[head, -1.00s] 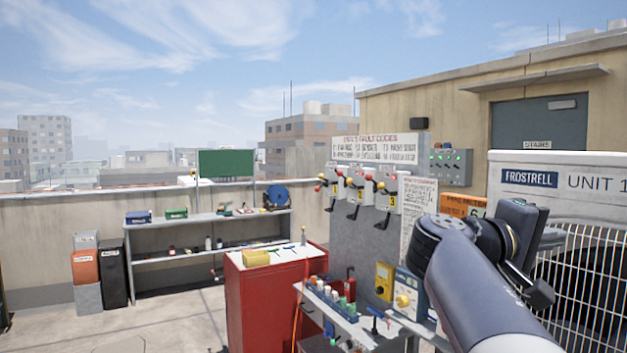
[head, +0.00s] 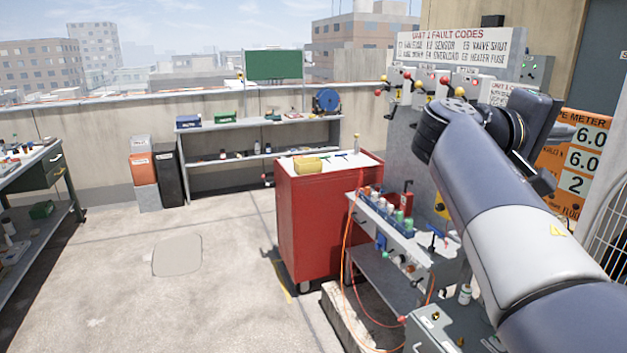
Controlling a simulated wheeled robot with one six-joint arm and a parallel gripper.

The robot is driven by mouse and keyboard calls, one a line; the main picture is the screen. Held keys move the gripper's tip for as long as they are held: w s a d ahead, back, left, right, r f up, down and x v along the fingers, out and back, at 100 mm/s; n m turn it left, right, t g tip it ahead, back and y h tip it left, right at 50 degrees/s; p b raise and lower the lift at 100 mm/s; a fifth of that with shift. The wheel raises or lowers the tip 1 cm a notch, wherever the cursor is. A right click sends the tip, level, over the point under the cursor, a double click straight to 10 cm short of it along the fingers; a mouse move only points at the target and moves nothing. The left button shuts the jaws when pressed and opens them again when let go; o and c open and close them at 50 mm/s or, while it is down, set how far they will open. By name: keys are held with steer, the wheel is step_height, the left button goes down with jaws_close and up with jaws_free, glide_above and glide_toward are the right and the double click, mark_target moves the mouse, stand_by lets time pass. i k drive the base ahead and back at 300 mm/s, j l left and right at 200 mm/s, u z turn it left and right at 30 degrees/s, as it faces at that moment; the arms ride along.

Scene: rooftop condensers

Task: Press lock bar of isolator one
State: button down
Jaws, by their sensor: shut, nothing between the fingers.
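Three grey isolators with red and yellow ball-ended levers stand in a row on the grey panel in the head view: the leftmost (head: 392,84), a middle one (head: 424,91) and a right one (head: 464,84). Their number labels and lock bars are too small or covered to make out now; my arm hides their lower parts.
A red cabinet (head: 318,222) and a small bench (head: 385,215) with bottles stand before the panel. An orange hose (head: 347,265) hangs beside the bench. An orange meter board (head: 572,165) is at right. Open floor (head: 200,300) lies at left.

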mark_target(383, 78)
steer(key=i+u, duration=0.4)
steer(key=i, duration=1.25)
steer(key=i+z, duration=0.1)
steer(key=i, duration=0.45)
steer(key=i+j+z, duration=0.15)
steer(key=i, duration=0.4)
steer(key=i+j+z, duration=0.1)
steer(key=i, duration=0.5)
steer(key=i+j+z, duration=0.2)
steer(key=i+z, duration=0.15)
steer(key=i+j+z, duration=0.4)
steer(key=k+l, duration=0.05)
steer(key=l, duration=0.05)
